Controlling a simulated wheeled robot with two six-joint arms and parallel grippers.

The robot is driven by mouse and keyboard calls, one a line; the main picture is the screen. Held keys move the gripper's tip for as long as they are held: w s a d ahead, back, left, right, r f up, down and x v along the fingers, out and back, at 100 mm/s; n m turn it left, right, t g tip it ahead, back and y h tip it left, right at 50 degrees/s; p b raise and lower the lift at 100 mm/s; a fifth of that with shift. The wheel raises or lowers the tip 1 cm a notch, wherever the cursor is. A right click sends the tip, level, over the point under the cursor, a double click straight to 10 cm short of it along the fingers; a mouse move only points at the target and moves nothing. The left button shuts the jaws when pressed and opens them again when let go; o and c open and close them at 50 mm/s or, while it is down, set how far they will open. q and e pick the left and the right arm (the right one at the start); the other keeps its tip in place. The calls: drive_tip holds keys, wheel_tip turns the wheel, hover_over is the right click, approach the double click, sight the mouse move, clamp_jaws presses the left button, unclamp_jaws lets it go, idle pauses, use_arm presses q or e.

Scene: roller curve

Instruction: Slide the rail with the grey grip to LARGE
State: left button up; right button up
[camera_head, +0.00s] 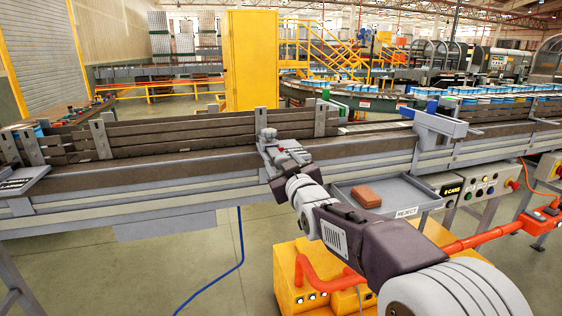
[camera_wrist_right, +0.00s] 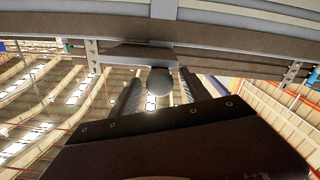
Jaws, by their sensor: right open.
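The rail (camera_head: 180,135) is a long dark slatted fence standing along the conveyor, with upright grey brackets. My right gripper (camera_head: 266,140) is at the conveyor's near side, in front of the rail. In the right wrist view, a rounded grey grip (camera_wrist_right: 159,82) shows between the two fingers of my open right gripper (camera_wrist_right: 158,92). A gap seems to show on both sides of the grip; I cannot tell if a finger touches it. In the head view the gripper largely hides the grip. No LARGE mark is readable. My left gripper is not in view.
A grey reject tray (camera_head: 420,192) with a brown block (camera_head: 366,196) hangs at the conveyor's near side. A blue and grey bracket (camera_head: 438,122) stands over the belt to the right. A control box (camera_head: 485,190) is beyond the tray. A grey plate (camera_head: 22,180) sits at the left.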

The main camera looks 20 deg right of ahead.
drive_tip(key=shift+w, duration=0.35)
clamp_jaws()
idle(1.2)
